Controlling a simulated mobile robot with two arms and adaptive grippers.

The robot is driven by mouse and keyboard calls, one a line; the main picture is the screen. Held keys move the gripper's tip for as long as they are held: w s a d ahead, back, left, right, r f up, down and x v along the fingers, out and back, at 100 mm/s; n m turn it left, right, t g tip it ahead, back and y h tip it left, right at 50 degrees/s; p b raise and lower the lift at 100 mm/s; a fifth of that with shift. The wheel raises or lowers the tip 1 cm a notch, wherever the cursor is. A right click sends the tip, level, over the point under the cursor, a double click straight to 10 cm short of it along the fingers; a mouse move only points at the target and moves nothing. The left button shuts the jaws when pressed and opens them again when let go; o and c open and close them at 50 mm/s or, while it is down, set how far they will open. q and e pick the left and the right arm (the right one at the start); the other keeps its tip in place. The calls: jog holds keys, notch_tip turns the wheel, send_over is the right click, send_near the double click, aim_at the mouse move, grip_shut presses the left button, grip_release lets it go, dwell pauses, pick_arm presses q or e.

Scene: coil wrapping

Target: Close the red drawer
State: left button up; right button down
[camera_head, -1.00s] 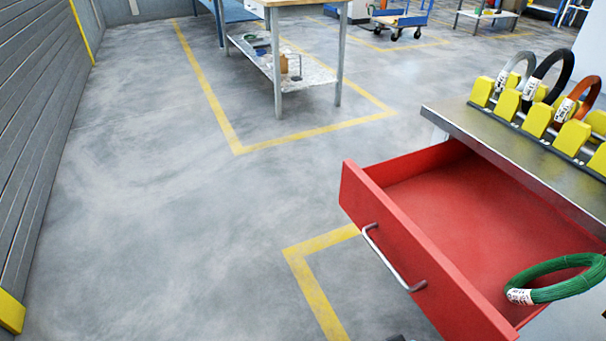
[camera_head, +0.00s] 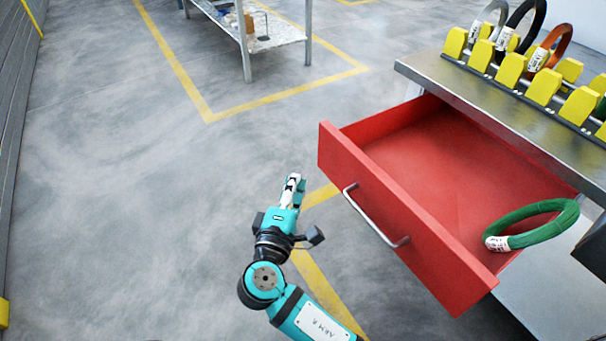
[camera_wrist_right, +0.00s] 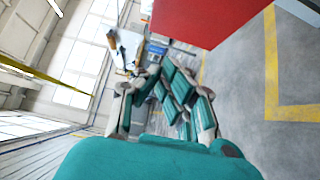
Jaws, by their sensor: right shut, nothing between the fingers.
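The red drawer (camera_head: 400,222) stands open, pulled out from under a metal worktop, with a silver bar handle (camera_head: 372,217) on its front. A green coil (camera_head: 532,224) with a white label rests at its right end, partly over the drawer's side. My right gripper (camera_head: 292,184) is shut and empty, to the left of the drawer front and apart from it. In the right wrist view its fingers (camera_wrist_right: 168,98) show below the red drawer front (camera_wrist_right: 205,20). My left gripper is not in view.
The worktop (camera_head: 500,95) carries a rack of yellow blocks (camera_head: 511,70) with several coils, including an orange one (camera_head: 558,44). A workbench (camera_head: 262,42) stands at the back. The floor left of the drawer is clear, with yellow lines. A dark object (camera_head: 592,250) shows at the right edge.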

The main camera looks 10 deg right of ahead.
send_near(323, 138)
jog(key=w+a, duration=0.1)
jog(key=w, duration=0.2)
jog(key=d, duration=0.1)
jog(key=w+d+b, duration=0.1)
jog(key=d, duration=0.1)
jog(key=shift+w+r, duration=0.15)
jog(key=shift+w, duration=0.1)
